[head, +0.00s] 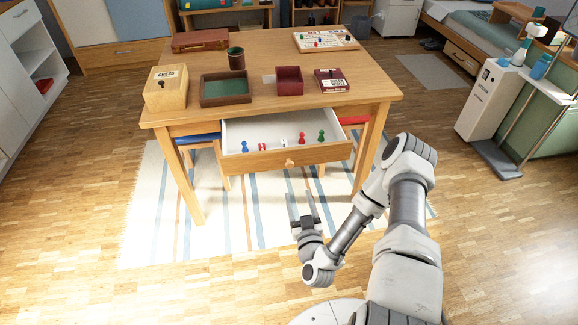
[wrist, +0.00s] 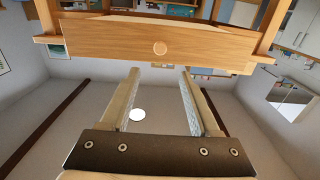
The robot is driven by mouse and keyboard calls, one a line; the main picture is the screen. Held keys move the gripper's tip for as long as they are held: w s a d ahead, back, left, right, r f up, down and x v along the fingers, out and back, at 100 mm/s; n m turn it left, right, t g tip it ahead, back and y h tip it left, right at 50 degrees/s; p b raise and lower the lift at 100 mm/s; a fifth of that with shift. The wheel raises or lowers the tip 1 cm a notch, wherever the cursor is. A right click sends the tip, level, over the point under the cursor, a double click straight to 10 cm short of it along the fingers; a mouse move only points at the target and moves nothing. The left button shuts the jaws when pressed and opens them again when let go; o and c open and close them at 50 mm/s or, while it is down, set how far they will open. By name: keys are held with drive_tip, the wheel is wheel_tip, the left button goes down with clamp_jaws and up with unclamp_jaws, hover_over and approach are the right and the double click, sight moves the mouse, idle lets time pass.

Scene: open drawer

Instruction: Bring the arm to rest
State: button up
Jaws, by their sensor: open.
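My arm reaches forward from the lower right in the head view, bent at the elbow. My gripper (head: 306,222) is low in front of the table, over the striped rug, apart from the drawer. In the wrist view my gripper (wrist: 159,73) has its two fingers spread wide with nothing between them. The open drawer (head: 240,161) sticks out of the table front and holds several small game pieces and dice.
The wooden table (head: 270,57) carries a chess box (head: 166,88), a green-lined tray (head: 226,89), a dice cup (head: 236,59), a dark red box (head: 289,80) and a game board (head: 325,40). A white cabinet (head: 489,100) stands at right. The rug (head: 160,220) in front is clear.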

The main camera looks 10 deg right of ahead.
drive_tip(key=w+a+r+n+g+y, duration=0.1)
drive_tip(key=w+r+n+g+y, duration=0.3)
drive_tip(key=w+r+n, duration=0.3)
wheel_tip(320, 180, up, 11)
drive_tip(key=s+d+m+g+h, duration=0.1)
drive_tip(key=d+g+h, duration=0.1)
drive_tip(key=g, duration=0.1)
drive_tip(key=s+r+m+g+h, duration=0.2)
drive_tip(key=s+r+m+g, duration=0.1)
drive_tip(key=s+r, duration=0.9)
drive_tip(key=s+a+r+m+g, duration=0.1)
drive_tip(key=s+r, duration=0.3)
drive_tip(key=s, duration=0.4)
drive_tip(key=s+a+r+m+g, duration=0.1)
drive_tip(key=s+a+r, duration=0.15)
drive_tip(key=s, duration=0.55)
wheel_tip(320, 180, up, 13)
drive_tip(key=p, duration=1.2)
drive_tip(key=shift+s+d+m+y+p, duration=0.3)
drive_tip(key=shift+s+d+p, duration=0.05)
drive_tip(key=shift+s+d, duration=0.1)
